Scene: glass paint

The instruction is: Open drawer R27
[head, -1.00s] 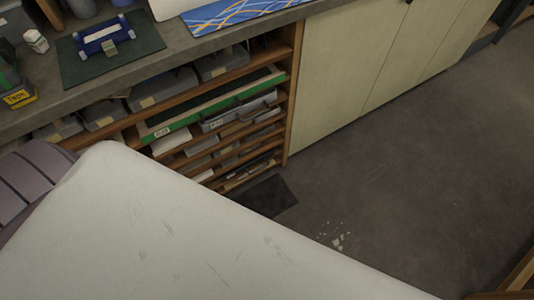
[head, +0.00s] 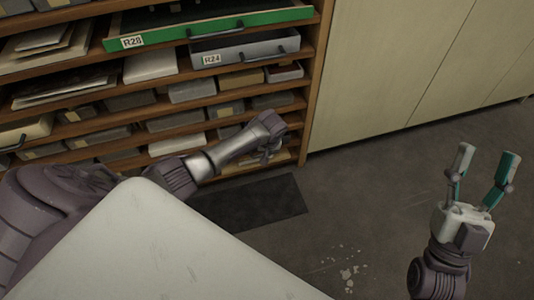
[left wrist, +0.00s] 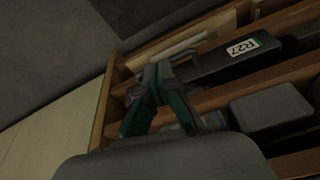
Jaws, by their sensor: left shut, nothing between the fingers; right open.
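Drawer R27 is a dark drawer (left wrist: 225,62) with a white R27 label, in the wooden shelf unit in the left wrist view. A dark handle (left wrist: 184,56) shows at its front. My left gripper (left wrist: 157,74) is shut and empty, its tips close to that handle; I cannot tell whether they touch. In the head view my left gripper (head: 270,154) is at the low right end of the shelves, and I cannot make out the R27 label there. My right gripper (head: 487,158) is open and empty over the floor at the right.
A green drawer R28 (head: 215,26) and a grey drawer R24 (head: 245,49) stick out higher up, above my left arm. Pale cabinet doors (head: 385,75) stand right of the shelves. A dark mat (head: 250,204) and white flakes (head: 348,275) lie on otherwise open floor.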

